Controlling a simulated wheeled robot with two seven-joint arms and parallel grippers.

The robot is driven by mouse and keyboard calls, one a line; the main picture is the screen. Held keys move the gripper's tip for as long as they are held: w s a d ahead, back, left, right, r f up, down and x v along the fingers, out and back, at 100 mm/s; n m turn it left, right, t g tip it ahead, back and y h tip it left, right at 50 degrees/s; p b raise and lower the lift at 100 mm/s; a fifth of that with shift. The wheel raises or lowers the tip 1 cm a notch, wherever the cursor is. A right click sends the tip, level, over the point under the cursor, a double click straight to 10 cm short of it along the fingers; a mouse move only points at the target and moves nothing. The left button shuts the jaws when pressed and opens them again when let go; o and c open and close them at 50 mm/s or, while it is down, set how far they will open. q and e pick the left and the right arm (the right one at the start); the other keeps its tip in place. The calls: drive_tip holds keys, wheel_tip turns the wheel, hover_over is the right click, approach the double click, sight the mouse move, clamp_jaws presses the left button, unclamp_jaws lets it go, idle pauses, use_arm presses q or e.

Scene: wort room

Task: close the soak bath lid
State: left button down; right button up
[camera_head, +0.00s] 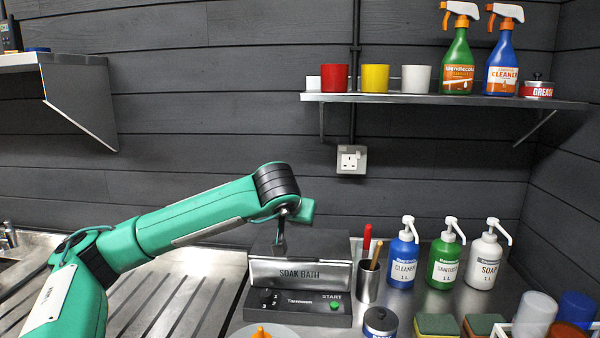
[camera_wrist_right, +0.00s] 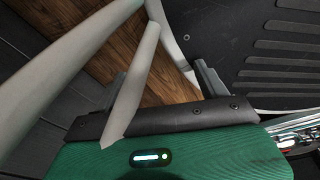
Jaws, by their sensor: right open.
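The soak bath stands on the steel counter in the head view, with a dark body, a silver front strip lettered SOAK BATH (camera_head: 300,273) and a control panel (camera_head: 297,308) with a green START button. A dark panel, apparently its lid (camera_head: 325,243), shows above the strip; its exact angle is unclear. My left gripper (camera_head: 281,238) points down at this panel, near its left part. Its fingers are small and partly hidden, so contact and opening cannot be told. My right gripper (camera_wrist_right: 163,82) shows only in the right wrist view, open, with nothing between its fingers.
A cup with pens (camera_head: 369,281) stands close right of the bath. Pump bottles (camera_head: 445,256), sponges (camera_head: 437,325) and a dark-lidded tin (camera_head: 380,322) are farther right. A plate (camera_head: 265,331) lies in front. A wall shelf (camera_head: 440,99) hangs above. Pale bars (camera_wrist_right: 135,85) cross the right wrist view.

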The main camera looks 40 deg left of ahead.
use_arm(q)
drive_tip(key=s+d+f+b, duration=0.2)
drive_tip(key=f+b, duration=0.4)
drive_tip(key=f, duration=0.4)
drive_tip(key=shift+s, duration=0.85)
use_arm(e)
drive_tip(key=w+a+r, duration=0.2)
drive_tip(key=w+r, duration=0.3)
drive_tip(key=r, duration=0.3)
drive_tip(key=w+a+r, duration=0.2)
drive_tip(key=w+r, duration=0.3)
drive_tip(key=r, duration=0.2)
drive_tip(key=shift+w+r, duration=0.3)
drive_tip(key=shift+r, duration=0.1)
use_arm(q)
drive_tip(key=v, duration=1.4)
drive_tip(key=shift+r, duration=0.4)
use_arm(e)
drive_tip(key=shift+w, duration=0.1)
drive_tip(key=shift+a+f, duration=0.1)
drive_tip(key=shift+a, duration=0.05)
